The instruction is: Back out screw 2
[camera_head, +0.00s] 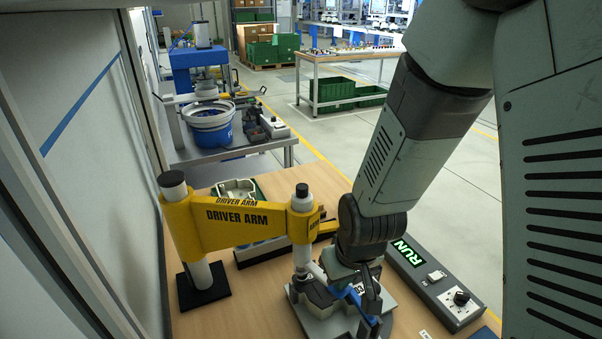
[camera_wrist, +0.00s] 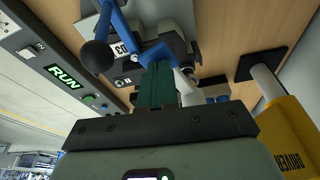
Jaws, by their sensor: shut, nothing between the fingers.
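A grey fixture (camera_head: 323,325) stands on the wooden table below my wrist, with a blue lever (camera_head: 352,297) on it. In the wrist view the lever (camera_wrist: 118,22) ends in a black ball knob (camera_wrist: 98,56). My gripper (camera_wrist: 160,70) is shut and empty, its fingertips close to the lever's blue bracket; I cannot tell whether they touch. In the head view my wrist partly hides the fixture. The yellow driver arm (camera_head: 240,222) reaches from its post to the fixture. I cannot make out screw 2 in either view.
A control box (camera_head: 435,284) with a lit RUN display and black knob lies right of the fixture. A pale part in a green tray (camera_head: 240,190) sits behind the driver arm. A side bench with a blue bucket (camera_head: 208,125) stands farther back. A wall borders the left.

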